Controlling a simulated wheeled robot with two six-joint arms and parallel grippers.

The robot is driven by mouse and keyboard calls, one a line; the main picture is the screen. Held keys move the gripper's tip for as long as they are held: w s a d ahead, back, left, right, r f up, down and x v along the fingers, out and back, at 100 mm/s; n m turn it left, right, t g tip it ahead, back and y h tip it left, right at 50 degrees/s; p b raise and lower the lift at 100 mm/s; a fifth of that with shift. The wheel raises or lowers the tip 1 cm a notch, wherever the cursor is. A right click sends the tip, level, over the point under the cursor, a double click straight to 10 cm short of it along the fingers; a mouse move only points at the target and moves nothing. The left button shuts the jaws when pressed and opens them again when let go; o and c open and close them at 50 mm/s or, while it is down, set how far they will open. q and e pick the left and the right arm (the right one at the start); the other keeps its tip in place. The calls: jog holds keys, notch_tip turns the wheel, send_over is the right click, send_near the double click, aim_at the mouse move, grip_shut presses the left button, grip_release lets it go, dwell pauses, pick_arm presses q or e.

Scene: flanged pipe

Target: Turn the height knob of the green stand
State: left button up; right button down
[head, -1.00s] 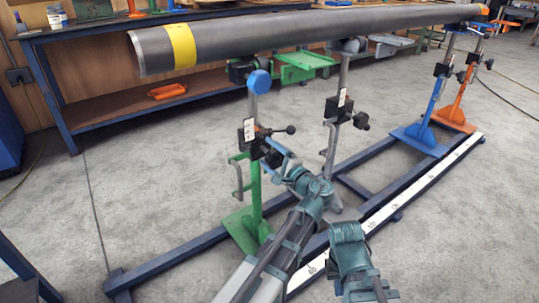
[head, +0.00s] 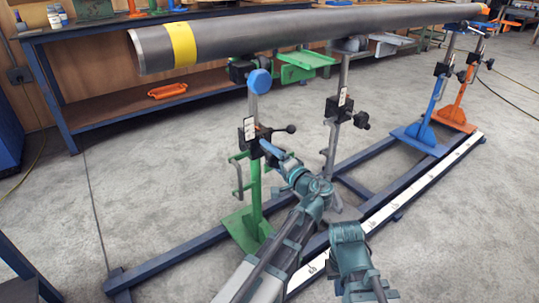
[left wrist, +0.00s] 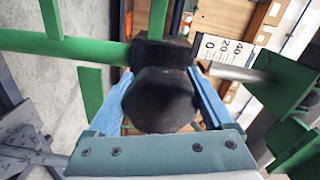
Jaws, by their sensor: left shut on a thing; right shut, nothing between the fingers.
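The green stand (head: 255,187) stands upright on the blue floor frame, with a black clamp block (head: 250,130), a white scale and a blue top. My left gripper (head: 268,148) reaches its post from the lower right, just below the block. In the left wrist view its two blue fingers (left wrist: 165,98) are shut on the dark, many-sided height knob (left wrist: 160,102), one on each side. The scale (left wrist: 225,48) shows beside the knob. In the head view the fingers mostly hide the knob. My right arm shows at lower right, but its fingers are not visible.
A long grey pipe (head: 285,27) with a yellow band passes above the stand. A black ball-ended lever (head: 285,129) juts right from the block. A grey stand (head: 332,150) is close behind; blue (head: 432,110) and orange (head: 465,95) stands are farther right. Floor at left is clear.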

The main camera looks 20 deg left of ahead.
dwell(0.4)
pick_arm(q)
jog(key=o, duration=1.1)
